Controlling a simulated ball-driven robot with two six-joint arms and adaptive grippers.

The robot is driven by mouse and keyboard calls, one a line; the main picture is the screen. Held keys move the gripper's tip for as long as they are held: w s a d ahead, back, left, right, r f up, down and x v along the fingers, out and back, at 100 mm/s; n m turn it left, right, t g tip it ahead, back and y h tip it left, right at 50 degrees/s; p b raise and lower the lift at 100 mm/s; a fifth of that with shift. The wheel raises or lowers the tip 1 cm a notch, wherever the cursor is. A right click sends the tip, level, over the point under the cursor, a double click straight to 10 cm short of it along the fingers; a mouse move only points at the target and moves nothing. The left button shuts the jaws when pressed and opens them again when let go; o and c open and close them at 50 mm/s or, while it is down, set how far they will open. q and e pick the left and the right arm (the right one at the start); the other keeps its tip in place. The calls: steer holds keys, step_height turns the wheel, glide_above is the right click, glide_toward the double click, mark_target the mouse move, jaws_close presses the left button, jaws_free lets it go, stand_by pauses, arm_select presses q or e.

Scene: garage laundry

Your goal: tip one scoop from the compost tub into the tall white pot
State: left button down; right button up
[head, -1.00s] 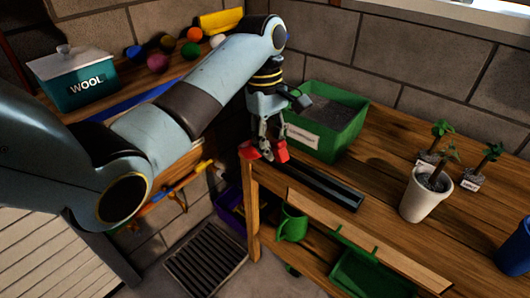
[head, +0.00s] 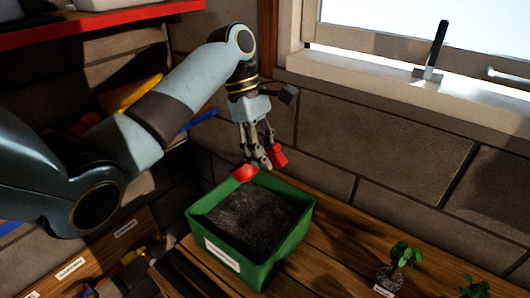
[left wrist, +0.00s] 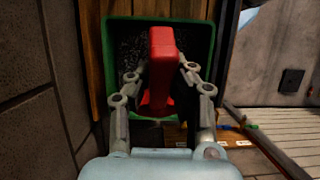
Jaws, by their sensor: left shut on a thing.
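The green compost tub (head: 282,254) stands on the wooden bench, with dark compost inside and a white label on its front. I cannot tell whether the scoop holds compost. The tall white pot is not in view now. My right gripper is not in view.
Small labelled plants (head: 388,278) stand at the lower right of the bench. A block wall and window sill (head: 390,95) rise behind the tub. A red-edged shelf (head: 110,22) hangs at upper left.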

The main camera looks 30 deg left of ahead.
arm_select(q)
steer(key=shift+f, duration=0.55)
step_height(320, 180, down, 15)
steer(key=b, duration=0.6)
steer(key=shift+s+b, duration=0.2)
steer(key=shift+b, duration=0.2)
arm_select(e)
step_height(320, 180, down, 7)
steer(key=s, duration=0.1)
arm_select(q)
steer(key=shift+f, duration=0.1)
